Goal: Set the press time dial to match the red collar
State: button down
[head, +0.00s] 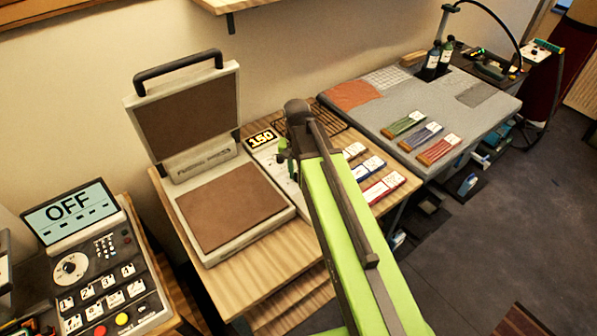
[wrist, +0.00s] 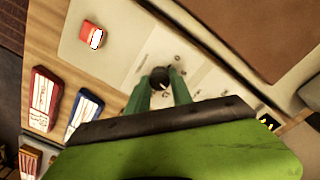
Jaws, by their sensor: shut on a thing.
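The press time dial (wrist: 159,79) is a small dark round knob with a pale pointer mark, on the press's light control panel (wrist: 183,52). My gripper (wrist: 159,86) has its two green fingers closed on either side of the dial. In the head view my arm hides the dial, and my gripper (head: 284,160) shows only in part. A red piece with a white printed tag (head: 384,187), likely the red collar, lies on the wooden table at the right; it also shows in the wrist view (wrist: 42,99). The tag's print is too small to read.
The heat press (head: 232,200) stands open beside the panel, whose display (head: 261,139) reads 150. A blue tagged piece (head: 368,168) lies near the red one. A red switch (wrist: 92,36) sits on the panel. At lower left, a console screen (head: 70,212) reads OFF.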

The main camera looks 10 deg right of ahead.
jog(key=shift+w+m, duration=0.15)
jog(key=shift+m, duration=2.05)
jog(key=c, duration=1.1)
grip_release()
notch_tip(320, 180, up, 17)
jog(key=p, duration=1.7)
jog(key=shift+r, duration=0.2)
jog(key=shift+f, duration=0.1)
